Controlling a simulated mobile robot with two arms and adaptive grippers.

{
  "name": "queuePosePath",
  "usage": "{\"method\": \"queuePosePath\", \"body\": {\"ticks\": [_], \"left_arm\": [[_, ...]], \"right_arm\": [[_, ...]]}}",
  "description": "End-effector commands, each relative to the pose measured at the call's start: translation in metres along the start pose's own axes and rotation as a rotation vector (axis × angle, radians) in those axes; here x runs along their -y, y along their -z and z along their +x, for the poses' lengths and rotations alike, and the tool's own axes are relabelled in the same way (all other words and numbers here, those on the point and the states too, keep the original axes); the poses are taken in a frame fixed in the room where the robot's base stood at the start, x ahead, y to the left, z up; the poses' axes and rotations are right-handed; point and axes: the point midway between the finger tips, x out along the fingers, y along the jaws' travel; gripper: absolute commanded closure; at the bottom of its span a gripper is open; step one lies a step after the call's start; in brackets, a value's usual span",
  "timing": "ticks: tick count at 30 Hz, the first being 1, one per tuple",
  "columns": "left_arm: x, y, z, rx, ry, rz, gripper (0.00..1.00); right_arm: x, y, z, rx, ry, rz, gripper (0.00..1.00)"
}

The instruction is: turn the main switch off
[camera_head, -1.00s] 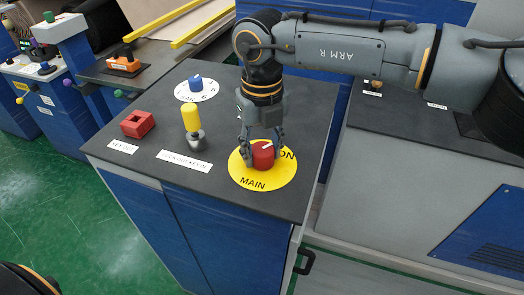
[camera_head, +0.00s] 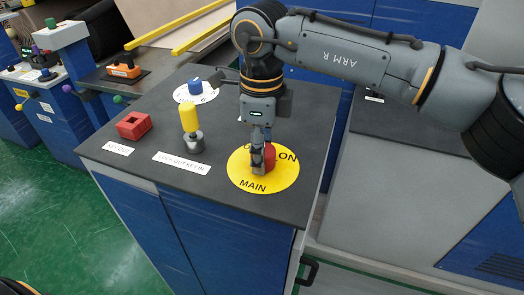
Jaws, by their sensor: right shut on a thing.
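The main switch is a red knob (camera_head: 270,154) on a yellow round plate (camera_head: 284,176) printed "MAIN" and "ON". The plate lies on the dark top of a blue cabinet. My right gripper (camera_head: 263,157) reaches down from above and is shut on the red knob. One finger stands in front of the knob and covers its left part. The knob's white pointer mark and some lettering on the plate are hidden by the gripper. My left gripper is out of view.
Left of the plate stand a yellow-topped key (camera_head: 189,118) at the "LOCK OUT KEY IN" label (camera_head: 182,163) and a red block (camera_head: 134,125) by another label. A blue knob (camera_head: 194,86) is behind. The cabinet top's front (camera_head: 215,203) is clear.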

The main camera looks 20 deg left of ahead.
Motion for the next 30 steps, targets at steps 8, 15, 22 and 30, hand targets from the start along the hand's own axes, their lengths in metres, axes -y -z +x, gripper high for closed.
{"method": "queuePosePath", "body": {"ticks": [8,15,22,30], "left_arm": [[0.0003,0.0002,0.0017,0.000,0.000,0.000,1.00],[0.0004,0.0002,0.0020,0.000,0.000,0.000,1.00],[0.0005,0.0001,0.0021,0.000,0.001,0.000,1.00],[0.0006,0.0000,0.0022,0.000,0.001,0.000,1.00]], "right_arm": [[-0.0006,-0.0005,-0.0001,0.002,0.001,-0.234,0.87],[-0.0010,-0.0002,-0.0003,0.001,0.001,-0.375,0.87],[-0.0012,-0.0001,-0.0004,0.001,0.001,-0.448,0.87],[-0.0013,-0.0001,-0.0004,0.001,0.002,-0.469,0.87]]}}
